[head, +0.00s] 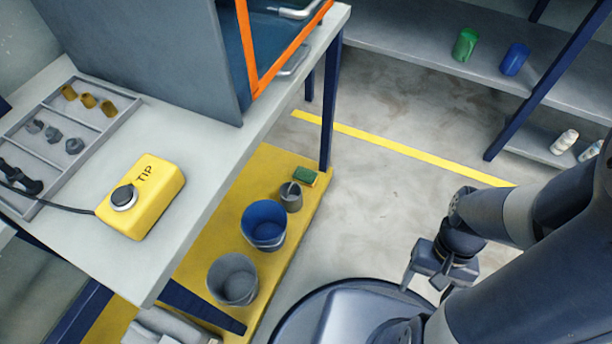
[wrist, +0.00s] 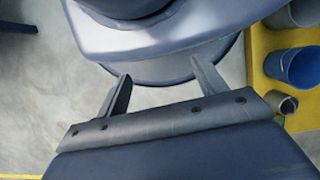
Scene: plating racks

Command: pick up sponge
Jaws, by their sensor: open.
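The sponge (head: 304,176), green on top with a yellow side, lies on the yellow lower platform near its right edge, just behind a small grey cup. My gripper (head: 424,289) is to the right of the platform and nearer to me, above my base and apart from the sponge. In the wrist view my gripper (wrist: 160,85) has its two fingers spread, with nothing between them.
The small grey cup (head: 291,197), a blue bucket (head: 264,226) and a grey bucket (head: 233,279) stand on the yellow platform (head: 262,165). The workbench (head: 215,165) overhangs it, with a leg (head: 332,100) behind the sponge. Floor right of the platform is clear.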

